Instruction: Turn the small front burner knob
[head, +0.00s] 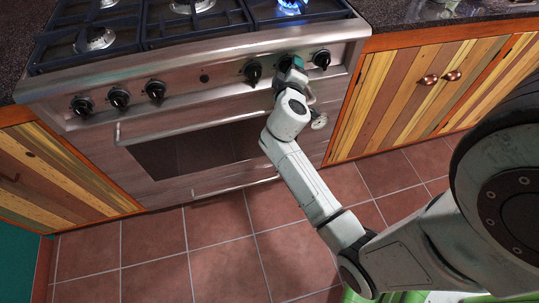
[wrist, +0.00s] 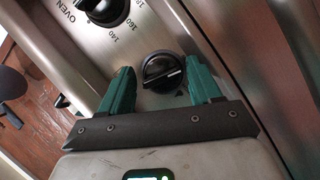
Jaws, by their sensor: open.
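A black round knob (wrist: 163,72) with a pale pointer line sits on the steel stove panel in the wrist view. My gripper (wrist: 158,80) is open, its two green fingers on either side of this knob with gaps showing between. I cannot tell whether either finger touches it. In the head view my gripper (head: 291,66) is at the right part of the knob row and hides part of the knob there. No label shows that names this knob as the small front burner's.
A larger oven knob (wrist: 103,10) with temperature numbers is close by. Other knobs (head: 322,58) line the stove front (head: 200,75). The oven handle (head: 190,127) runs below. Wooden cabinets (head: 420,85) stand to the right.

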